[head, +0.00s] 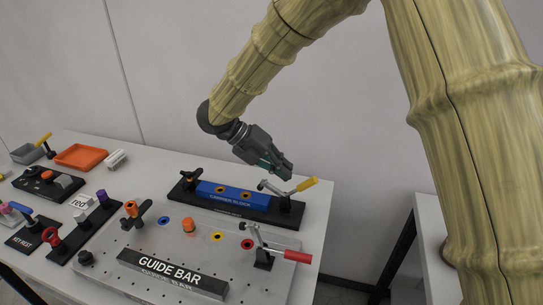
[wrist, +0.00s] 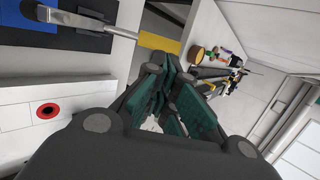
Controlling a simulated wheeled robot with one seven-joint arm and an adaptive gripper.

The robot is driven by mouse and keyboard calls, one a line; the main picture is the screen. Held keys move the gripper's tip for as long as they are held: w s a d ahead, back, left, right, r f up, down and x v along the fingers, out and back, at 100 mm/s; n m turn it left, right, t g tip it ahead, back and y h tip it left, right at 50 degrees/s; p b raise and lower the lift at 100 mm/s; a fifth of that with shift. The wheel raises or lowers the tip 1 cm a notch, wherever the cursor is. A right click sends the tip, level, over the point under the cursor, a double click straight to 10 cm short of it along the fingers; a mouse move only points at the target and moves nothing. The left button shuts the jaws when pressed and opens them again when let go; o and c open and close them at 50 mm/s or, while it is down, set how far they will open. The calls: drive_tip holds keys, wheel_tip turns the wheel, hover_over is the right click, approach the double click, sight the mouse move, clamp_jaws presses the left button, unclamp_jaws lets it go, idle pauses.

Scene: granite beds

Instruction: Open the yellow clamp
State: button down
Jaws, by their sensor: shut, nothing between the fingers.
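The yellow clamp (head: 273,188) is a metal toggle clamp with a yellow handle. It stands at the right end of the black base that carries the blue carrier block (head: 233,195). Its handle points to the right, tilted slightly up. In the wrist view the clamp's metal arm (wrist: 85,22) and yellow handle (wrist: 158,42) show at the upper left. My gripper (head: 283,173) is shut and empty. It hovers close above and behind the clamp, apparently not touching the handle. In the wrist view its dark fingers with green pads (wrist: 175,95) lie below the handle.
A red-handled clamp (head: 265,250) stands in front on the grey guide bar plate (head: 150,240). A black knob (head: 193,176) is at the block's left end. An orange tray (head: 81,156) and several fixtures fill the table's left. The table's right edge is close to the clamp.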

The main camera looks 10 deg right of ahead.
drive_tip(key=shift+p+x, duration=0.75)
drive_tip(key=shift+x, duration=2.2)
